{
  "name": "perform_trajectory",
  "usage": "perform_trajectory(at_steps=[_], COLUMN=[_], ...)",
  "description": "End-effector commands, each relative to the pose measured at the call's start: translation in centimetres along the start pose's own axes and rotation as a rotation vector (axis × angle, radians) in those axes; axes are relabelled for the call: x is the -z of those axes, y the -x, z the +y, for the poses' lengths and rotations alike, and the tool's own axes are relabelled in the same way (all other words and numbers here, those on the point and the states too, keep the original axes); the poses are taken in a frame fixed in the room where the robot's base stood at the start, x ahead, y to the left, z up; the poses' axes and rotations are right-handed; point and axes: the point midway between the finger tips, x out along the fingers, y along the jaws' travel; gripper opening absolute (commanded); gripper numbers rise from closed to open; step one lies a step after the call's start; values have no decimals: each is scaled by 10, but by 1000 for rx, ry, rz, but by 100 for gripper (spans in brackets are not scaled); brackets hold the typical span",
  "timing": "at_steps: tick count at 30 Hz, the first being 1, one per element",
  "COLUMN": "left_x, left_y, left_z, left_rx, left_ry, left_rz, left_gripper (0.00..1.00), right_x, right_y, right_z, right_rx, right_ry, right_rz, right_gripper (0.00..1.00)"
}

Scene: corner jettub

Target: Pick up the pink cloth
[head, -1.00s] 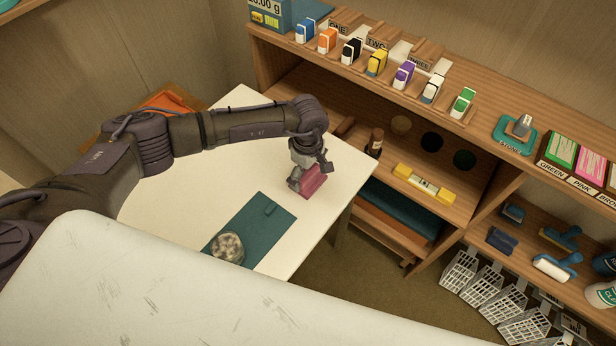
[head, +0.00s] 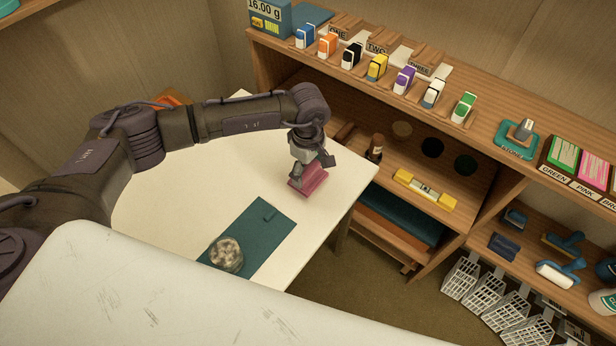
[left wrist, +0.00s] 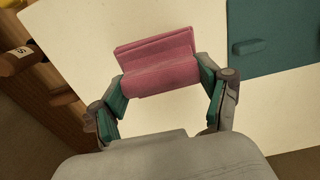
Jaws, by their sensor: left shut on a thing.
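The pink cloth (head: 310,181) is a folded, block-like piece at the right part of the white table (head: 190,205). My left gripper (head: 303,170) is over it, pointing down, and is shut on it. In the left wrist view the pink cloth (left wrist: 158,62) sits between the two green-padded fingers of my left gripper (left wrist: 164,88). White table shows around it; whether it is clear of the table or touching it, I cannot tell. My right gripper is not in view.
A dark green mat (head: 255,235) lies on the table with a speckled round thing (head: 226,254) at its near end. A wooden shelf (head: 480,130) with coloured blocks and a scale (head: 283,18) stands behind. A yellow level (head: 424,189) lies on the lower shelf.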

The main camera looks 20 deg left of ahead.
Motion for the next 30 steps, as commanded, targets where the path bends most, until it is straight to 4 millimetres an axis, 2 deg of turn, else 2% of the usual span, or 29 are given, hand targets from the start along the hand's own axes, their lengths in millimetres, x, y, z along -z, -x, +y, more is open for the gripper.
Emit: perform_trajectory(at_steps=[9,15,21,29,30], left_x=[-67,-97,-109,-110,-110], left_y=[41,61,70,72,72], left_z=[25,35,39,39,39], left_rx=[-5,-3,-1,0,0], left_ry=[-5,-2,0,1,1], left_rz=[-1,0,-1,-1,-1], left_gripper=[39,39,39,39,74], right_x=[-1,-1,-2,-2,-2], right_y=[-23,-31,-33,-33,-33], right_z=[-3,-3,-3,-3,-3], right_rx=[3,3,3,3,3], right_ry=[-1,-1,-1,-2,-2], right_rz=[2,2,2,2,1], right_gripper=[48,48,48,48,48])
